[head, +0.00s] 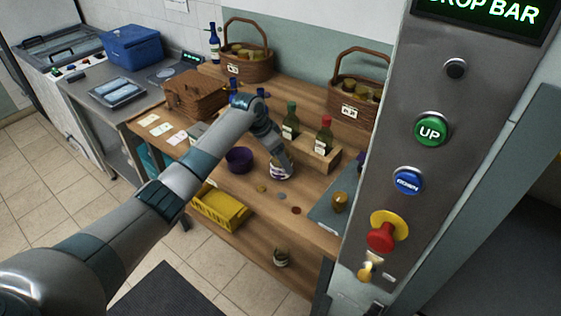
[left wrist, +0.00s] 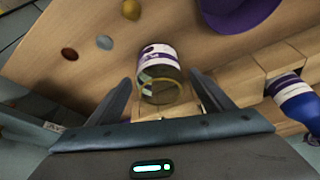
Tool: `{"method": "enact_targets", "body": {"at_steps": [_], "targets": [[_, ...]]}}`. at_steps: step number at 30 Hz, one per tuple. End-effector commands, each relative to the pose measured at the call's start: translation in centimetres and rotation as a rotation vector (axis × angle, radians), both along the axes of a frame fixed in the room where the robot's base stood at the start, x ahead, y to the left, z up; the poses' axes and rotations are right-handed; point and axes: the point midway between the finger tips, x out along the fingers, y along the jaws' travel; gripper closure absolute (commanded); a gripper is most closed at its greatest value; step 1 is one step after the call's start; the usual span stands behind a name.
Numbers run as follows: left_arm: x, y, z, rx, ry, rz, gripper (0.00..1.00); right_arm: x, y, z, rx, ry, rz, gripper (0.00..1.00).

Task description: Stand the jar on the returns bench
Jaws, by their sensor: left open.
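A glass jar with a white and purple label (head: 281,173) is on the wooden bench (head: 262,210), beside a small wooden crate. The left wrist view shows the same jar (left wrist: 158,62) with a gold ring at its near end. My left gripper (head: 279,160) is over the jar, its fingers pointing down. In the left wrist view the open left gripper (left wrist: 160,82) has one finger on each side of the jar, with gaps visible; I cannot tell how deep the fingers reach. My right gripper is out of view. No sign marks a returns bench.
Bottles stand in the wooden crate (head: 319,158). A purple bowl (head: 239,160) sits left of the jar, with loose discs in front. A yellow tray (head: 220,210) is at the front edge. A button post (head: 425,165) blocks the right.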

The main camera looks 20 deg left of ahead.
Motion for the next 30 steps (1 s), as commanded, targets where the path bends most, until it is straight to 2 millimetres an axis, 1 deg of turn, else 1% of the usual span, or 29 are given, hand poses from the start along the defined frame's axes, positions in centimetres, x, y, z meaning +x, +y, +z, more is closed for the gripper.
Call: {"method": "enact_targets", "body": {"at_steps": [9,15,21,30], "targets": [[-1.5,1.5,5.1,0.001,-0.005,-0.001,0.26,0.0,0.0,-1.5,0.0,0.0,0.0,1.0],[-2.3,2.2,7.9,0.0,-0.004,0.0,0.26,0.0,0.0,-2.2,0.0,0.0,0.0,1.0],[-2.8,2.6,9.2,0.0,0.0,-0.001,0.26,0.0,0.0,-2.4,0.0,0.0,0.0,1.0],[-2.9,2.6,9.4,0.0,0.0,0.0,0.26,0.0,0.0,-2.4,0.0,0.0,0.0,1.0]]}}
